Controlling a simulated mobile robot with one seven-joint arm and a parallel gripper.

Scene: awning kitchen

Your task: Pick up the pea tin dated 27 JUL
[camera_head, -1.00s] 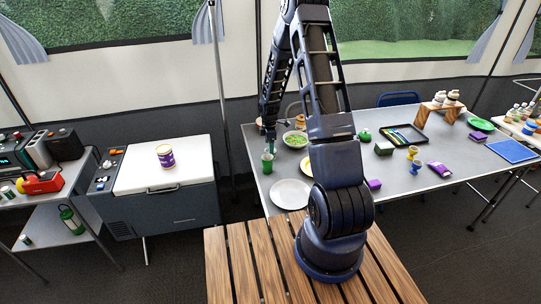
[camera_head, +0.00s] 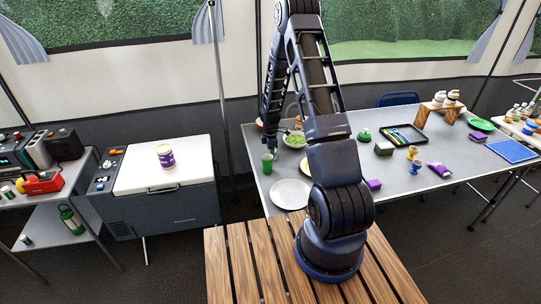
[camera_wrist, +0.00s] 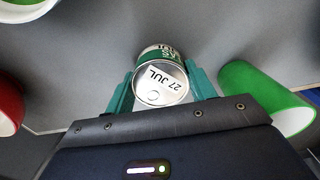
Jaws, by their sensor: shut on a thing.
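The pea tin (camera_wrist: 162,84) is in the wrist view, a small tin with a green and white label and a silver lid reading "27 JUL". My gripper (camera_wrist: 160,76) has its teal fingers on either side of the tin and is shut on it. The lid faces the wrist camera. In the head view my arm reaches down to the left end of the long grey table, and the tin cannot be made out there.
A red object (camera_wrist: 10,108) is at the left. A bowl of food (camera_head: 294,139) and white plates (camera_head: 290,194) are near. Several items fill the table's right part.

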